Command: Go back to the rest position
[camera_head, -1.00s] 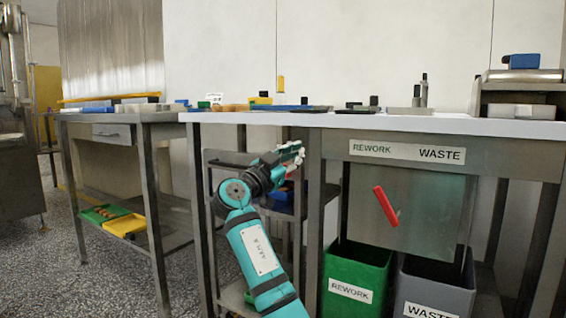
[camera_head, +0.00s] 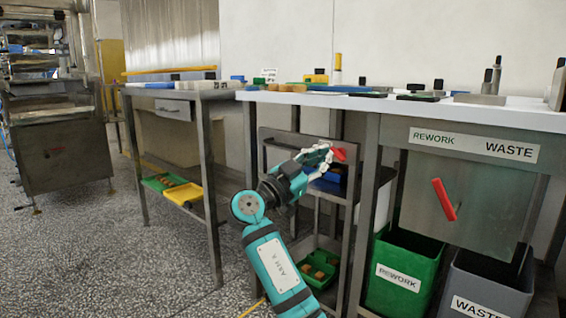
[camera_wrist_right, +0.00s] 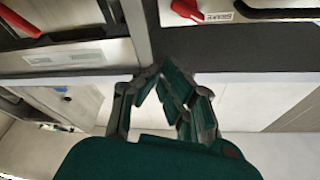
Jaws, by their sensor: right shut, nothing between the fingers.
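My right arm, teal with black joints, comes up from the bottom of the head view. Its gripper (camera_head: 318,155) is shut and empty, in front of the steel bench and below its top. In the right wrist view the gripper's fingers (camera_wrist_right: 163,76) are close together with nothing held between them. A red handle (camera_head: 339,153) appears just beyond the fingertips in the head view; I cannot tell how far behind them it is. My left gripper is in neither view.
The white worktop (camera_head: 460,106) carries small items. Below it stand a green REWORK bin (camera_head: 405,255) and a grey WASTE bin (camera_head: 490,280). Another red lever (camera_head: 445,200) is on the steel panel. A steel machine (camera_head: 60,145) stands left; speckled floor (camera_head: 100,265) is open there.

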